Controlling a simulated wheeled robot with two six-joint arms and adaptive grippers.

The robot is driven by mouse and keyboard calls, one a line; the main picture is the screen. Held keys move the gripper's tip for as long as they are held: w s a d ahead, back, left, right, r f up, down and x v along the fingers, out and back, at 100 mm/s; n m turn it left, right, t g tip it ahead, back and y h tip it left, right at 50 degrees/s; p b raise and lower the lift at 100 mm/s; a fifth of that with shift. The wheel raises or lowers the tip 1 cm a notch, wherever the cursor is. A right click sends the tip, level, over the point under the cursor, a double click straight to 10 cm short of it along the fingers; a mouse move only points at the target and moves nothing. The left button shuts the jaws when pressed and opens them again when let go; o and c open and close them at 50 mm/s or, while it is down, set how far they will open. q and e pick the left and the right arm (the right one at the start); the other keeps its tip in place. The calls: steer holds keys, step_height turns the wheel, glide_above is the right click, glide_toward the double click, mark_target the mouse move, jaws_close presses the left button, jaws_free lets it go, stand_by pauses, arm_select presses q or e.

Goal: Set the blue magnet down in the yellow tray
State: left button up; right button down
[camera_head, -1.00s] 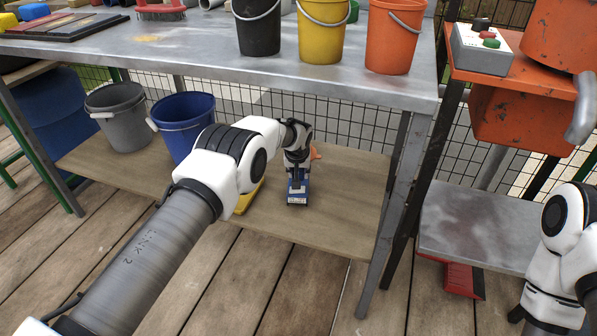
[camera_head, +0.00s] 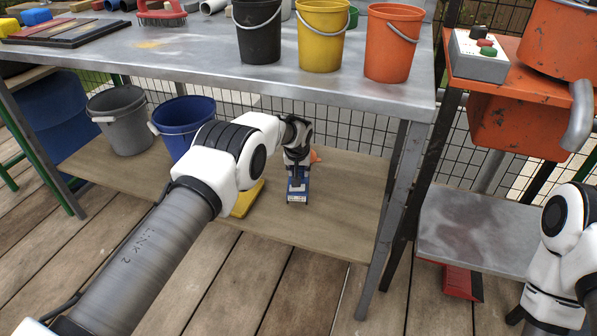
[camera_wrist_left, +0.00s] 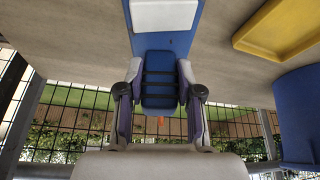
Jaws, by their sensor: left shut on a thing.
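The blue magnet (camera_head: 297,188), with a white label on its end, is over the wooden lower shelf of the metal table. My left gripper (camera_head: 297,162) is shut on it. In the wrist view the two fingers (camera_wrist_left: 160,92) lie on either side of the ribbed part of the blue magnet (camera_wrist_left: 160,62). I cannot tell whether the magnet touches the shelf. The yellow tray (camera_head: 246,200) is on the shelf just left of the magnet, partly hidden by my left arm. It also shows at the upper right of the wrist view (camera_wrist_left: 247,43). My right gripper is outside the head view.
A blue bucket (camera_head: 182,128) and a grey bucket (camera_head: 122,128) stand on the lower shelf (camera_head: 345,200) to the left. The shelf right of the magnet is clear. The tabletop (camera_head: 195,65) is above, carrying several buckets. A table leg (camera_head: 402,190) stands at the right.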

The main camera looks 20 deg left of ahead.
arm_select(q)
steer(key=shift+r, duration=0.7)
steer(key=shift+f, duration=0.1)
